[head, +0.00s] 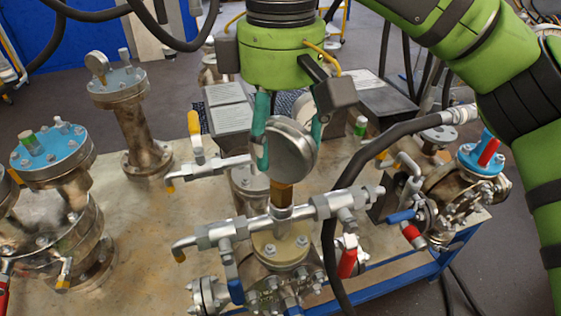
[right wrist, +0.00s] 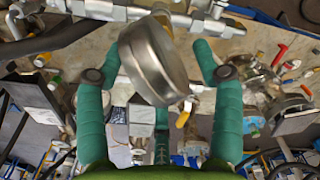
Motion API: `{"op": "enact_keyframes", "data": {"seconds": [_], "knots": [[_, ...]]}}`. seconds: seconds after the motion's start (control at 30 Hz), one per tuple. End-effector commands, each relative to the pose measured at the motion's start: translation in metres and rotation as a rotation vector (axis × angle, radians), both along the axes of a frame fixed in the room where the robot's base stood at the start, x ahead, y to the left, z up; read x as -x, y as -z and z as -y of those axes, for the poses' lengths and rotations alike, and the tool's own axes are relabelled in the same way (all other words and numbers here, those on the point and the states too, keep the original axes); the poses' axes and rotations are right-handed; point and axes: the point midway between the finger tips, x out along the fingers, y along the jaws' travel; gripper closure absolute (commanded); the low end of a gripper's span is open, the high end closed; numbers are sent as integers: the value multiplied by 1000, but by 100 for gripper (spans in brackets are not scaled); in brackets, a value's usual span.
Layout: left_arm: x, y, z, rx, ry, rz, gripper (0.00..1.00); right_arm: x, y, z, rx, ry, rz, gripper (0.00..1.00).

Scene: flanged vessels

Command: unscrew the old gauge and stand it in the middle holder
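The old gauge (head: 289,152) is a round metal dial seen from the side and back. It stands on a brass stem (head: 281,194) that joins a silver valve manifold (head: 290,212). My right gripper (head: 290,150) points down over the gauge, with one teal finger on each side of it. In the right wrist view the gauge (right wrist: 153,62) lies between the spread fingers of the gripper (right wrist: 158,52), with a clear gap on the right. Contact at the left finger cannot be told. My left gripper is not in view. I cannot make out the middle holder.
A grey box with a label plate (head: 228,108) stands behind the manifold. A thick black hose (head: 352,175) runs close on the right. Flanged vessels stand at left (head: 58,215) and right (head: 465,190). The bench top (head: 150,235) is bare at left of centre.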

Motion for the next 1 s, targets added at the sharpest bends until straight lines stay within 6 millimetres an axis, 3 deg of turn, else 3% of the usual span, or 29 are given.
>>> {"op": "enact_keyframes", "data": {"seconds": [0.2,0.5,0.93,1.0], "knots": [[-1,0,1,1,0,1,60,0,-49,-1,-4,3,8,33],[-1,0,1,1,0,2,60,-1,-91,0,-1,0,-1,33],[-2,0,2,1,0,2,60,-1,-101,0,-3,-3,-2,33],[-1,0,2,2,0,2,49,-1,-101,0,-3,-3,-2,33]]}}
